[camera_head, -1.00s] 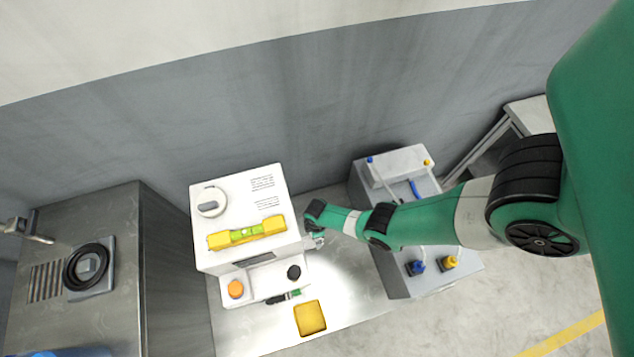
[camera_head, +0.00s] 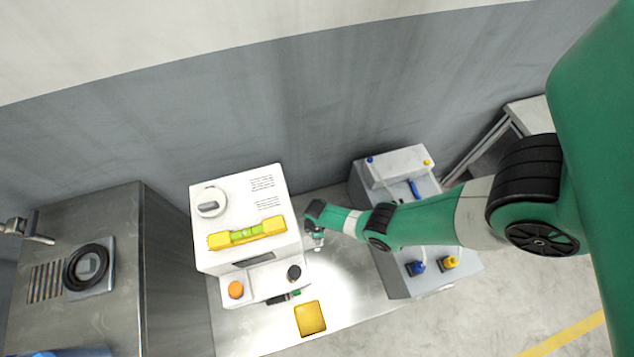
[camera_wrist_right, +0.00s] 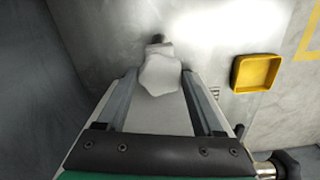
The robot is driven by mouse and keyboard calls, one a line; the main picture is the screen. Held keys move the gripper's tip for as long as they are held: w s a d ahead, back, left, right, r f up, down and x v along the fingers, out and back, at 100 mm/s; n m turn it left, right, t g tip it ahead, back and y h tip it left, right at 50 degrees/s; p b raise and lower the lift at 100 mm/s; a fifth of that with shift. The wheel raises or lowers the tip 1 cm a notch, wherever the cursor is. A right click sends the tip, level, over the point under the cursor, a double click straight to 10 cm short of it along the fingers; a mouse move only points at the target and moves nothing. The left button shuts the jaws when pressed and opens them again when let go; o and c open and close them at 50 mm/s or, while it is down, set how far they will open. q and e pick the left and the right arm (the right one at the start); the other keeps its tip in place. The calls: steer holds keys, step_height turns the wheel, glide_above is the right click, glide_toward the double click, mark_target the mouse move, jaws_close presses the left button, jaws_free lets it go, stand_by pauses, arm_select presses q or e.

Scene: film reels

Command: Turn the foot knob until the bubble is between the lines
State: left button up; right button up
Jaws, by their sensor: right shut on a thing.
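A white machine (camera_head: 236,188) carries a yellow spirit level (camera_head: 270,228) with a green vial (camera_head: 240,233) on its top. The bubble's place between the lines is too small to tell. My right gripper (camera_head: 317,241) is low at the machine's right side. In the right wrist view, a pale lobed foot knob (camera_wrist_right: 160,76) sits between the fingertips of my right gripper (camera_wrist_right: 161,80), which is shut on it. The knob is hidden in the head view.
A yellow tray (camera_head: 310,318) lies on the metal table in front; it also shows in the wrist view (camera_wrist_right: 257,73). A grey box with blue and yellow knobs (camera_head: 418,266) stands under my right arm. A steel cabinet (camera_head: 130,230) stands at left.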

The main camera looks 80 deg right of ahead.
steer(key=m, duration=0.5)
steer(key=shift+m, duration=0.3)
steer(key=m, duration=0.5)
steer(key=shift+f+m, duration=0.1)
steer(key=shift+m, duration=0.3)
steer(key=o, duration=1.4)
steer(key=shift+c, duration=0.2)
step_height(320, 180, up, 12)
steer(key=p, duration=1.1)
steer(key=shift+p, duration=0.3)
